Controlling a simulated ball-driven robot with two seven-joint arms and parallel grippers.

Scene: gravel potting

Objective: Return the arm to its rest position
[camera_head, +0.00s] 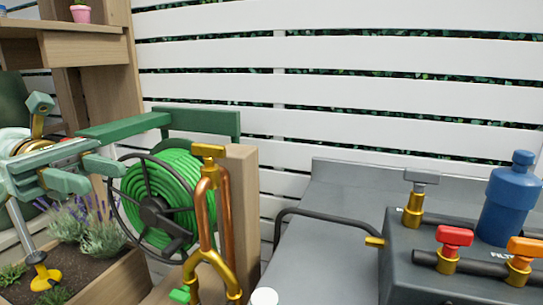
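My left arm comes in from the left edge. Its pale green gripper (82,173) hangs in front of the planter and left of the hose reel. Its two fingers stand apart with nothing visible between them, so it looks open and empty. My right arm and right gripper are not in view. No gravel or pot being filled can be made out here.
A green hose reel (158,211) and copper pipes with a gold tap (207,151) stand close right of the gripper. Lavender grows in a wooden planter (119,276) below. A grey filter unit (408,262) with a blue canister (507,203) is at the right. A white fence (340,57) closes the back.

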